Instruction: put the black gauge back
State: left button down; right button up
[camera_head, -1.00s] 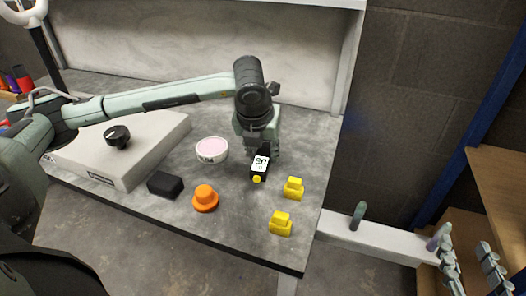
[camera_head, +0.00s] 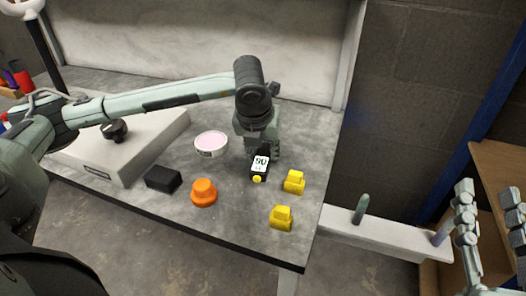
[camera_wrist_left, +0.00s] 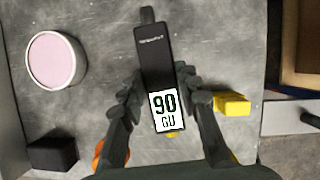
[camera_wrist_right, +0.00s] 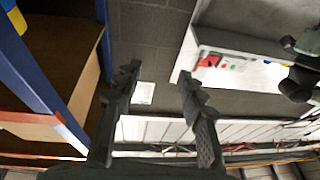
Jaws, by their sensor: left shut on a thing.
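The black gauge (camera_head: 259,170) has a white display reading 90 GU and a yellow knob at its near end. It also shows in the left wrist view (camera_wrist_left: 153,62), lengthwise between the fingers. My left gripper (camera_head: 262,152) is shut on the gauge, just over the grey table; whether the gauge touches the table I cannot tell. In the left wrist view the left fingers (camera_wrist_left: 158,88) flank its sides. My right gripper (camera_head: 488,196) is open and empty, off the table at the far right; its spread fingers show in the right wrist view (camera_wrist_right: 160,76).
On the table (camera_head: 240,212) are a round pink-topped tub (camera_head: 211,143), a black block (camera_head: 163,179), an orange knob (camera_head: 203,193) and two yellow blocks (camera_head: 294,182) (camera_head: 281,217). A grey box with a black knob (camera_head: 115,130) stands left. A white beam with pegs (camera_head: 376,232) lies right.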

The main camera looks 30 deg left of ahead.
pick_arm(q)
jog(key=shift+f+b, duration=0.45)
jog(key=shift+f, duration=0.1)
jog(key=shift+f+b, duration=0.3)
pick_arm(e)
jog(key=shift+s+d+r+t+y, duration=0.1)
jog(key=shift+s+r+t+y, duration=0.2)
jog(key=shift+r+t, duration=0.35)
jog(key=shift+s+d+r+t+y, duration=0.15)
jog(key=shift+s+r+t, duration=0.25)
jog(key=shift+r, duration=0.4)
jog(key=shift+s+d+r+t+y, duration=0.15)
jog(key=shift+s+r+t, duration=0.15)
jog(key=shift+r+t, duration=0.35)
jog(key=shift+r, duration=0.1)
pick_arm(q)
jog(key=shift+f+b, duration=0.65)
jog(key=shift+b, duration=0.05)
pick_arm(e)
jog(key=shift+f, duration=0.7)
pick_arm(q)
jog(key=c, duration=1)
grip_release()
jog(key=shift+r, duration=0.1)
jog(key=v, duration=1.1)
jog(key=shift+r, duration=0.1)
jog(key=shift+s+r, duration=0.2)
jog(key=shift+r, duration=0.1)
